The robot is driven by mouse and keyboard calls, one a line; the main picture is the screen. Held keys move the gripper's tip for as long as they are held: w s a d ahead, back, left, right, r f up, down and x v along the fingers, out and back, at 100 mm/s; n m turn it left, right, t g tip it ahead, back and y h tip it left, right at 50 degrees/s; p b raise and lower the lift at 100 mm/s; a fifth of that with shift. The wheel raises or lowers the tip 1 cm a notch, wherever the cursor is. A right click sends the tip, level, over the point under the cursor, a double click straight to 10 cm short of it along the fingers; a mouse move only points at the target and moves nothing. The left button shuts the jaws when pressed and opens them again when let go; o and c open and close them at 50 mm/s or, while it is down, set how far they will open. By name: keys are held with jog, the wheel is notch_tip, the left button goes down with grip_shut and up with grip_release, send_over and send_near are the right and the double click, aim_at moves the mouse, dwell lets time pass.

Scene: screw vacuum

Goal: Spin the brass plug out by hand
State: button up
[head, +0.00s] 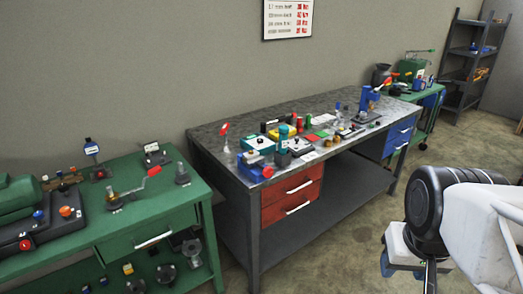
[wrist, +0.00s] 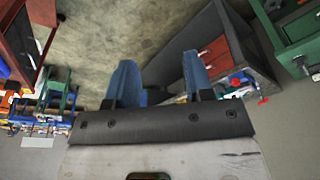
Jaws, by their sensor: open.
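I cannot pick out the brass plug for certain. In the head view my arm is at the lower right, over the floor, well away from both benches.
A grey metal workbench (head: 222,160) with red drawers (head: 290,193) and many small tools stands in the middle. A green machine (head: 18,208) sits at the far left. A green cart and a dark shelf (head: 463,70) are at the back right. The floor in front is clear.

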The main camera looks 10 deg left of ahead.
jog(key=shift+w, duration=0.1)
jog(key=w+a+r+m, duration=0.3)
jog(key=w, duration=0.6)
jog(key=w+a+r+m, duration=0.2)
jog(key=w+r, duration=0.2)
jog(key=w, duration=0.6)
jog(key=m+g, duration=0.3)
jog(key=m, duration=1)
send_over(251, 151)
jog(key=f, duration=1.6)
jog(key=shift+s+d, duration=0.2)
jog(key=shift+d, duration=0.1)
jog(key=shift+w+a+f+m, duration=0.2)
jog(key=shift+a+f+m, duration=0.1)
jog(key=shift+a, duration=0.05)
jog(key=shift+f, duration=0.1)
jog(key=shift+f, duration=3.8)
